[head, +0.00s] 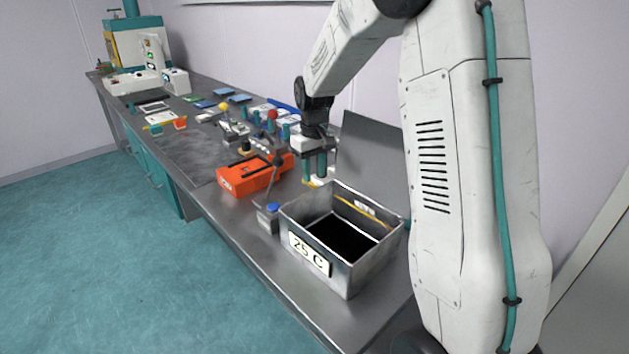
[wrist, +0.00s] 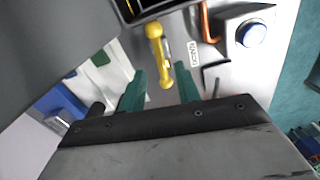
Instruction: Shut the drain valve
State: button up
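The drain valve shows in the wrist view as a yellow lever (wrist: 155,50) with rounded ends, beside a small printed label (wrist: 193,53). In the head view a bit of yellow (head: 314,183) shows low beside the metal bath marked 25 C (head: 290,215), partly hidden by my gripper. My gripper (head: 315,166) points down behind the bath's far-left corner. In the wrist view its two teal fingers (wrist: 161,88) are apart, with the lever's near end between them. I see a gap on both sides of the lever and no clear contact.
A small box with a blue button (head: 273,208) stands left of the bath. A copper-coloured pipe (wrist: 208,22) is close to the lever. An orange case (head: 240,177) lies further along the bench. A dark panel (head: 372,150) stands behind the bath.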

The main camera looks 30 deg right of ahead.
aim_at(314, 184)
notch_tip(314, 184, down, 5)
jog(key=shift+a+f, duration=0.1)
dwell(0.3)
grip_shut()
jog(key=shift+m, duration=2.9)
